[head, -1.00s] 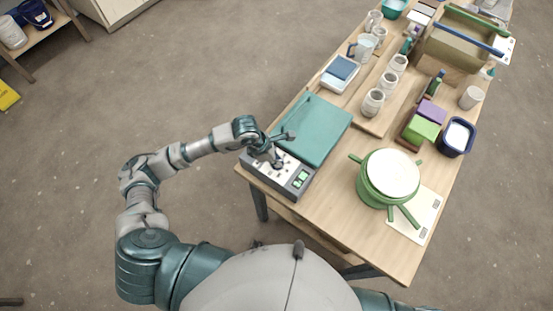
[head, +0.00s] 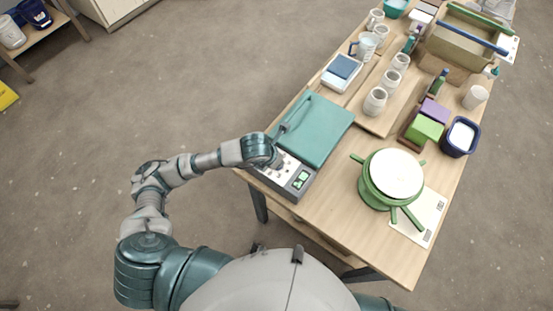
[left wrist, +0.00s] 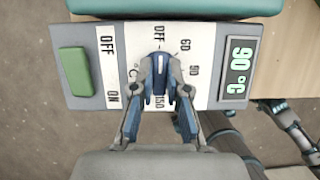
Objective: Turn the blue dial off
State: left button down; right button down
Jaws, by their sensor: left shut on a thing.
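The blue dial (left wrist: 160,72) is on the panel (left wrist: 217,60) at the front of the teal-lidded box, between OFF, 60, 90 and 150 marks. My left gripper (left wrist: 160,84) is shut on the dial, with a finger on each side. The dial's white line points up towards the OFF mark. The panel's display (left wrist: 240,72) reads 90 °C. In the head view my left gripper (head: 276,166) is over the panel, mostly hidden by its own wrist. My right gripper is not clearly visible.
A green switch (left wrist: 74,71) with OFF and ON labels is left of the dial. The teal lid (head: 318,130) lies just behind the panel. A green pot (head: 377,200) stands to the right on the table (head: 335,215). Several jars stand further back.

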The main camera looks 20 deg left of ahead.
pick_arm(q)
jog(key=shift+w+r+n, duration=0.1)
jog(key=shift+r+n, duration=0.05)
jog(key=shift+n, duration=0.15)
pick_arm(e)
jog(key=shift+w+r, duration=0.1)
jog(key=shift+w, duration=0.2)
pick_arm(q)
jog(key=c, duration=1.2)
grip_release()
jog(key=shift+o, duration=0.2)
pick_arm(e)
jog(key=shift+s, duration=0.15)
pick_arm(q)
jog(key=v, duration=1.1)
jog(key=shift+s+r, duration=0.3)
jog(key=shift+s, duration=0.05)
jog(key=shift+s, duration=0.1)
